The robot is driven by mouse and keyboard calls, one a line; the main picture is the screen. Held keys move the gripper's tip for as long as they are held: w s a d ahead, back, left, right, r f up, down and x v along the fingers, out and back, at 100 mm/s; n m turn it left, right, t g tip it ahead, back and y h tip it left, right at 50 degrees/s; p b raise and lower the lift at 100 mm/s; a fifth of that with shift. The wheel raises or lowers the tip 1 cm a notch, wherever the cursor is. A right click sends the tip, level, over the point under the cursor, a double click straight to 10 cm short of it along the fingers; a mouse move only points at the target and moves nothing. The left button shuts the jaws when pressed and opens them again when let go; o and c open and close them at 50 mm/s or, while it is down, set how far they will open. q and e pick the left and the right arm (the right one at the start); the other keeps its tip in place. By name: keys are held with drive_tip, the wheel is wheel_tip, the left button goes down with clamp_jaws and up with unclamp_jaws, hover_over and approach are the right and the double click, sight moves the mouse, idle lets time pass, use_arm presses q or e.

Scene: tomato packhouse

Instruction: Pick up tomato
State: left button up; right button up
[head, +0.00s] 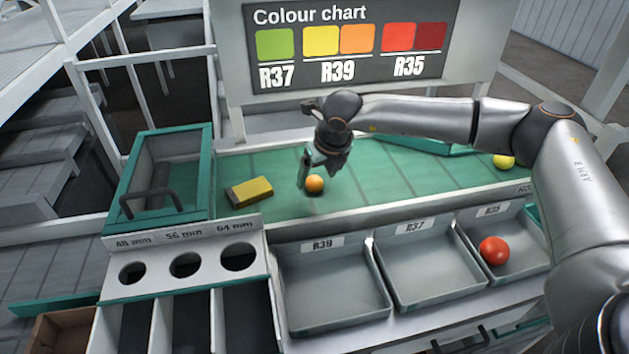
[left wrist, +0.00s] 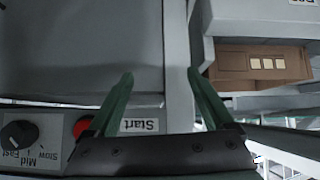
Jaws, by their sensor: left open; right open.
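An orange tomato (head: 314,184) lies on the green belt (head: 390,168) in the head view. My right gripper (head: 312,180) points down at it, with a finger close to its left side; I cannot tell whether they touch. The right gripper is open. A red tomato (head: 494,251) sits in the R35 tray (head: 530,262). My left gripper (left wrist: 160,85) shows in the left wrist view, open and empty, near a control panel.
A yellow block (head: 249,190) with a dark side lies on the belt. The R39 tray (head: 330,290) and R37 tray (head: 428,268) are empty. A sizing board (head: 212,262) with three holes stands left. The left wrist view shows a red button (left wrist: 82,127) and a dial (left wrist: 18,135).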

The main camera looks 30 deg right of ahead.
drive_tip(key=shift+x, duration=1.2)
drive_tip(key=c, duration=1)
drive_tip(key=shift+r, duration=0.1)
drive_tip(key=shift+r, duration=0.5)
wheel_tip(320, 180, up, 2)
drive_tip(key=shift+r, duration=0.2)
drive_tip(key=s+d+r+b, duration=0.1)
drive_tip(key=s+r, duration=0.2)
drive_tip(key=s, duration=0.1)
drive_tip(key=s+r+b, duration=0.1)
drive_tip(key=s+r, duration=0.2)
drive_tip(key=s, duration=0.2)
drive_tip(key=s+d+r, duration=0.1)
drive_tip(key=s+r, duration=0.2)
drive_tip(key=s, duration=0.1)
drive_tip(key=shift+s+d+r+b, duration=0.25)
drive_tip(key=shift+s+d+b, duration=0.05)
drive_tip(key=shift+s+b, duration=0.1)
